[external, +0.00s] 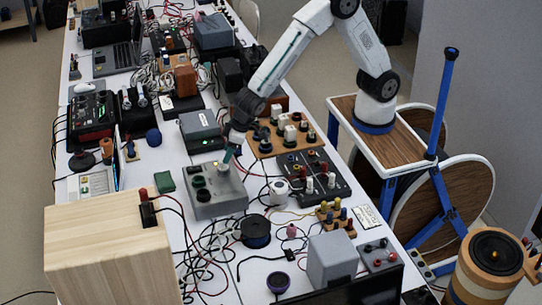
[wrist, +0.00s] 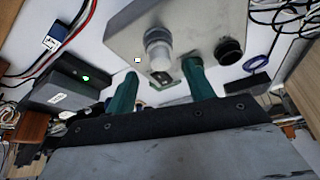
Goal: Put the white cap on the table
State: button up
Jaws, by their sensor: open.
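The white cap (external: 223,168) sits on top of a grey box (external: 229,199) on the white table (external: 263,275). In the wrist view the white cap (wrist: 158,47) stands on the grey box (wrist: 115,30), just beyond my fingertips. My gripper (external: 229,157) is just above the cap in the external view. In the wrist view my gripper (wrist: 160,82) shows two green fingers spread apart, with nothing held between them. I cannot tell whether a finger touches the cap.
Dark knobs (external: 202,195) stand on the same grey box. A grey device with a green light (external: 202,131) is behind it. A wooden box (external: 105,245) stands at the front left. A black spool (external: 256,231) and a white round item (external: 278,192) lie nearby among cables.

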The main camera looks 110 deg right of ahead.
aim_at(223, 166)
jog(key=x, duration=0.4)
jog(key=c, duration=1.1)
